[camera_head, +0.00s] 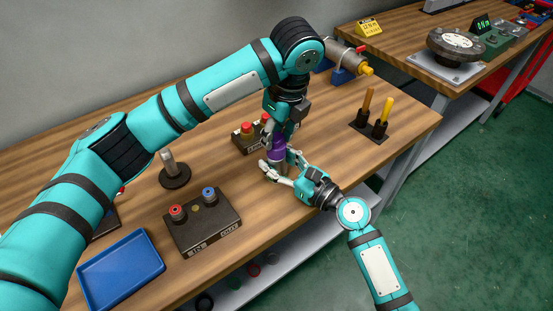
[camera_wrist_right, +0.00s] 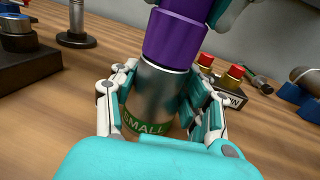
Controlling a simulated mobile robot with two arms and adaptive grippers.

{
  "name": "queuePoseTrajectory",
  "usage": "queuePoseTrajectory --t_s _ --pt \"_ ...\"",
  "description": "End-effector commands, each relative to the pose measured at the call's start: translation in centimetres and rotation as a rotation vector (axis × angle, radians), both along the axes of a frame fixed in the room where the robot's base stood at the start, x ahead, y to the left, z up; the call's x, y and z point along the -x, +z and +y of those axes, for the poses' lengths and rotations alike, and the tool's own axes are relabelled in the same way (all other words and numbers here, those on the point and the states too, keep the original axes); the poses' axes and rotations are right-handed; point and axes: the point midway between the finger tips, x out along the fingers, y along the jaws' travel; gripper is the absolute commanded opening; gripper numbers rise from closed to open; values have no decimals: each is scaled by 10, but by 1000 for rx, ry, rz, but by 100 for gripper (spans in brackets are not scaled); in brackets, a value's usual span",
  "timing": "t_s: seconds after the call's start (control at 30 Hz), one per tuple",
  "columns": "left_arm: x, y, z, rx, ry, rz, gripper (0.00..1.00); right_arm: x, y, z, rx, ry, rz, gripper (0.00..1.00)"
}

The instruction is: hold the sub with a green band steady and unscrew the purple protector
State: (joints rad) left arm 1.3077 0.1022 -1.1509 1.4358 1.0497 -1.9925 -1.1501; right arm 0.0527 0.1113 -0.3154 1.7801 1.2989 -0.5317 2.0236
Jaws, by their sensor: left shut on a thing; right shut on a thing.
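The sub with a green band (camera_wrist_right: 152,98) is a grey metal cylinder standing upright on the table, and the band reads "SMALL". My right gripper (camera_head: 283,170) is shut around the sub's body, and its fingers (camera_wrist_right: 160,112) show on both sides of it in the wrist view. The purple protector (camera_wrist_right: 172,38) sits on top of the sub; it also shows in the head view (camera_head: 277,150). My left gripper (camera_head: 275,138) comes down from above and is shut on the protector. Its fingertips are partly hidden in both views.
A dark block with red-topped parts (camera_head: 247,133) stands close behind the grippers. A block with red and blue caps (camera_head: 203,222), a blue tray (camera_head: 121,268) and a post on a round base (camera_head: 174,172) are at left. A stand with yellow-orange pegs (camera_head: 371,125) is at right.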

Motion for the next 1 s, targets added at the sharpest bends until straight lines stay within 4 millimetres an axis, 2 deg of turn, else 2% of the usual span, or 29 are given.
queuePoseTrajectory --t_s 0.17,0.27,0.8,0.9,1.0 --pt "1 -1 0 -2 3 3 0 0 -3 -1 4 -2 5 0" --pt "1 -1 0 -2 91 6 0 0 -3 -1 4 -2 5 0" --pt "1 0 0 -2 1097 4 0 0 -4 -1 4 -3 5 0" --pt "1 0 0 -2 1208 4 0 0 -4 -1 4 -3 5 0" --pt "1 0 -1 -1 1245 4 0 0 -4 -1 4 -3 5 0"
